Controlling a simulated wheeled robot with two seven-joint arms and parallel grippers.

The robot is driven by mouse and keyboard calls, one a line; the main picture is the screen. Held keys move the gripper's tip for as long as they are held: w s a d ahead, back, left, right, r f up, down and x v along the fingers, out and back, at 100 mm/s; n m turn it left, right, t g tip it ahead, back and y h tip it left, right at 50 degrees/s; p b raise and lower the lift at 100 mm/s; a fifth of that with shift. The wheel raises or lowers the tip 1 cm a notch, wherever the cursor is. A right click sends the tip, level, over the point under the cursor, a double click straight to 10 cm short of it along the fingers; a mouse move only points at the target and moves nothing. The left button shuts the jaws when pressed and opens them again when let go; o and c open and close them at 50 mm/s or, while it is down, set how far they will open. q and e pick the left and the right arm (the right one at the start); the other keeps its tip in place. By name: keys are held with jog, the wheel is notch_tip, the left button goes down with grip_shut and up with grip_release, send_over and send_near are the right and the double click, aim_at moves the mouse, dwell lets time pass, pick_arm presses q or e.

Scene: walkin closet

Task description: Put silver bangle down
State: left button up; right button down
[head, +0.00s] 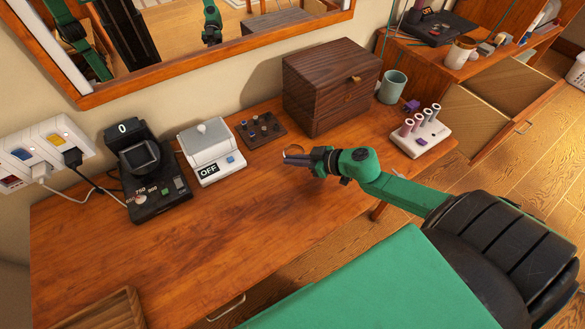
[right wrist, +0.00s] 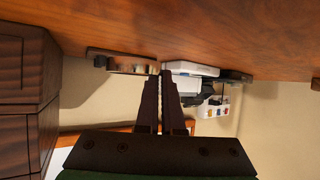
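The silver bangle (head: 294,150) shows in the head view as a small shiny ring with warm brown reflections at the tip of my right gripper (head: 312,164). My left gripper is not in view; only green arm reflections show in the mirror.
A dark wooden box (head: 325,88) stands behind the gripper. A small dark tray with pegs (head: 262,130), a white device marked OFF (head: 212,152) and a black scale (head: 152,180) stand to the left. A cup (head: 392,87) and white holder (head: 420,132) stand right. The table's front middle is clear.

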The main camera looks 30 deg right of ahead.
jog(key=shift+f, duration=1.4)
jog(key=c, duration=1.1)
grip_release()
jog(key=shift+f, duration=0.15)
jog(key=shift+o, duration=0.2)
